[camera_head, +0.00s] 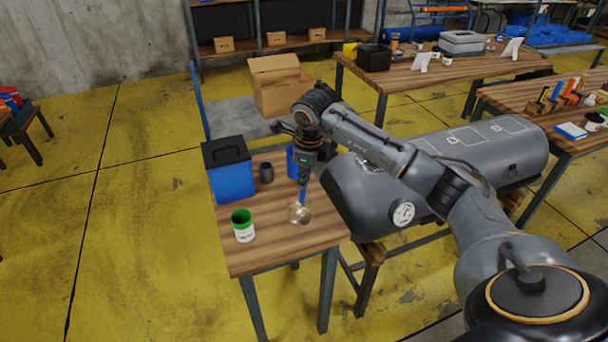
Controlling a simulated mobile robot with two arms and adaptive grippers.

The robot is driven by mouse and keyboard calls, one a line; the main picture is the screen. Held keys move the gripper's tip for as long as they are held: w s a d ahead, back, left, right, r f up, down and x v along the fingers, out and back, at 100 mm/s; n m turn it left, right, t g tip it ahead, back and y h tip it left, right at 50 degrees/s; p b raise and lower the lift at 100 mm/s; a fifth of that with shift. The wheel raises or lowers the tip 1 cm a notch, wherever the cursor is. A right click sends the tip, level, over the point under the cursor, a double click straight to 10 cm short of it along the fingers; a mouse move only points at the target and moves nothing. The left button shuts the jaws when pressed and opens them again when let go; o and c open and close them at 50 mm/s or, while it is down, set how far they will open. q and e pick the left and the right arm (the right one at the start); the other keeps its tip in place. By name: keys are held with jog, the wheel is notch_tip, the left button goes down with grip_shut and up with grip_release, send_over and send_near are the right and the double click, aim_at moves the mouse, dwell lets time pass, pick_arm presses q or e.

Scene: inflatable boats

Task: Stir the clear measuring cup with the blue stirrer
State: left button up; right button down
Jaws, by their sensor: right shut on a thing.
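My right gripper (304,174) points down over the small wooden table and is shut on the blue stirrer (302,195). The stirrer hangs roughly upright, with its lower end at the clear measuring cup (299,213). The cup stands on the table near its right edge. It is small and see-through, so I cannot tell how deep the stirrer reaches or whether it touches the cup. My left gripper is not in view.
On the wooden table (270,259) stand a green-and-white can (243,226), a dark cup (266,172) and a blue box with a black lid (229,172). A large grey inflatable boat tube (360,195) lies close on the right. The table's front is clear.

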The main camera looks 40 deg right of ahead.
aim_at(302, 195)
jog(key=shift+w+f+b, duration=0.2)
jog(key=shift+f+b, duration=0.45)
jog(key=shift+f, duration=0.3)
jog(key=shift+w+f+b, duration=0.2)
jog(key=shift+f+b, duration=0.4)
jog(key=shift+f, duration=0.3)
jog(key=shift+w+d+f+b, duration=0.1)
jog(key=shift+w+f+b, duration=0.1)
jog(key=shift+f+b, duration=0.7)
jog(key=shift+w+d+f+b, duration=0.1)
jog(key=shift+w+f+b, duration=0.1)
jog(key=shift+f+b, duration=0.65)
jog(key=shift+f, duration=0.15)
jog(key=shift+p, duration=0.3)
